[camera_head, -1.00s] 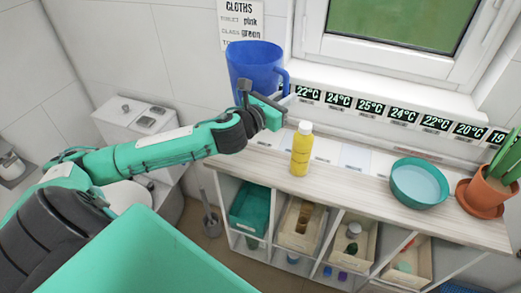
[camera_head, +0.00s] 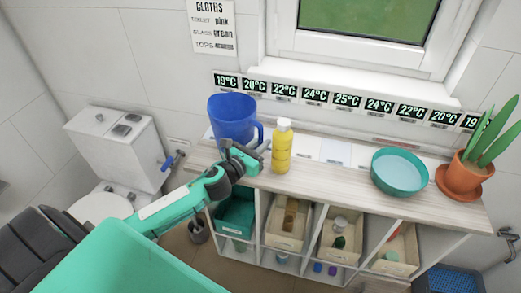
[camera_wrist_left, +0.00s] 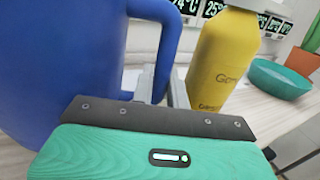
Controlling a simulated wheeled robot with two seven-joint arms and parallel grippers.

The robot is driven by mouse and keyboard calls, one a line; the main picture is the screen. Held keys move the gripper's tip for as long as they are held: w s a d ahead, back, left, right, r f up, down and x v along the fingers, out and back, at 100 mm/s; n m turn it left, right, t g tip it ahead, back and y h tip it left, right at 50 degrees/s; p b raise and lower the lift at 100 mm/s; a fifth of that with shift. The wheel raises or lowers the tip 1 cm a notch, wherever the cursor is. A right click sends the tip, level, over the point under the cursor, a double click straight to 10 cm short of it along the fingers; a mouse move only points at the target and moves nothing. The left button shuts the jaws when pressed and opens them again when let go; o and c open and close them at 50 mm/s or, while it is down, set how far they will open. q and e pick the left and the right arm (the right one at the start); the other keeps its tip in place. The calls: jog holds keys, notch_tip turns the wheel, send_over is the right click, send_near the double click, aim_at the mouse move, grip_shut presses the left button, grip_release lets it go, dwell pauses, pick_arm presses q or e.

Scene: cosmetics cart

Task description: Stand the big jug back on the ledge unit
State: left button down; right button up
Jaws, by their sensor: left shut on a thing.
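The big blue jug (camera_head: 231,117) is upright at the left end of the wooden-topped ledge unit (camera_head: 330,180). Its base is partly hidden behind my left gripper, so I cannot tell for sure if it touches the top. My left gripper (camera_head: 258,150) is at the jug's right side, shut on its handle; the left wrist view shows the fingers at the handle (camera_wrist_left: 168,50) and the blue body (camera_wrist_left: 60,60) close beside. My right gripper is not in view.
A yellow bottle (camera_head: 282,147) stands just right of the jug and gripper. A teal bowl (camera_head: 399,172) and a potted plant (camera_head: 463,174) stand farther right. Temperature labels (camera_head: 315,95) line the wall behind. Cubbies with bins (camera_head: 288,224) are below.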

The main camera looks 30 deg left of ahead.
pick_arm(q)
notch_tip(320, 180, down, 2)
jog(key=shift+f, duration=0.2)
jog(key=shift+f+b, duration=0.2)
jog(key=shift+b, duration=0.1)
jog(key=c, duration=1.4)
grip_release()
jog(key=shift+r, duration=0.1)
